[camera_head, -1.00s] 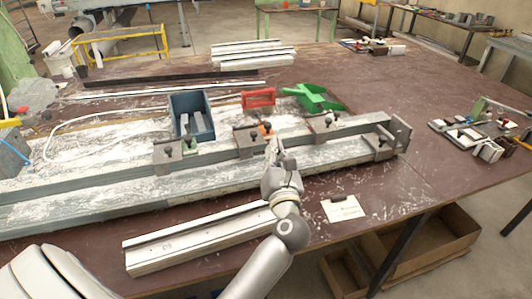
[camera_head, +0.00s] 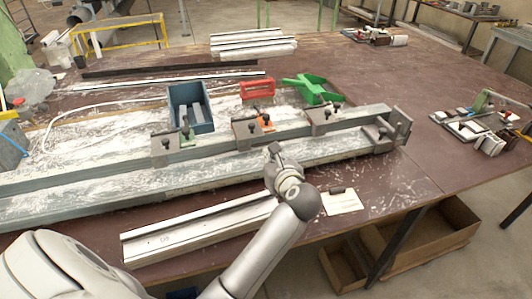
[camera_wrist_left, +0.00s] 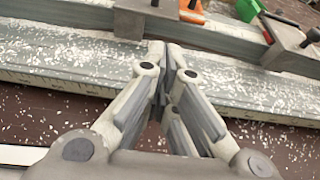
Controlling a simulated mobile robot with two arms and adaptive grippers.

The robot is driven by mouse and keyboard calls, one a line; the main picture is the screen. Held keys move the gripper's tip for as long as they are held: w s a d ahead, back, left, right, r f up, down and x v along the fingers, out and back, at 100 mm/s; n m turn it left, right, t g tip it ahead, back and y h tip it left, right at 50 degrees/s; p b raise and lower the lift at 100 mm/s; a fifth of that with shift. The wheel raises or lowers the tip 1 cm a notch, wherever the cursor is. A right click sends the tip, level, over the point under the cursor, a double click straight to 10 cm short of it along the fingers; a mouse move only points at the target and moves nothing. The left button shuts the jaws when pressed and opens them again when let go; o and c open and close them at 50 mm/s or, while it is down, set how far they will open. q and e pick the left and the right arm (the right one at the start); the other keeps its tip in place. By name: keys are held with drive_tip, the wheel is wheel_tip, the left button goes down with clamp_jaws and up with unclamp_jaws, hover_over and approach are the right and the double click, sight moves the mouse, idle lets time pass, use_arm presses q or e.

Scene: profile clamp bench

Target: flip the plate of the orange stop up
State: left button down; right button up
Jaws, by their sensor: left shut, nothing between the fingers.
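The orange stop (camera_head: 266,121) sits on the rail of the long grey profile bench, just right of a grey clamp block (camera_head: 246,134). It is small in the head view, and I cannot tell how its plate stands. In the left wrist view the orange stop (camera_wrist_left: 191,12) is cut off by the top edge, beyond the fingertips. My left gripper (camera_head: 274,151) is on the near side of the rail, apart from the stop. In the wrist view its fingers (camera_wrist_left: 166,65) are together with nothing between them. My right gripper is not in view.
A blue bin (camera_head: 191,106), a red frame (camera_head: 258,88) and a green scoop (camera_head: 309,88) stand behind. White profiles (camera_head: 200,231) lie in front.

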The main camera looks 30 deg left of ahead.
sight(248, 130)
use_arm(q)
drive_tip(key=p+x, duration=0.1)
drive_tip(key=x, duration=0.8)
drive_tip(key=shift+s+a+f, duration=0.1)
drive_tip(key=shift+p, duration=0.3)
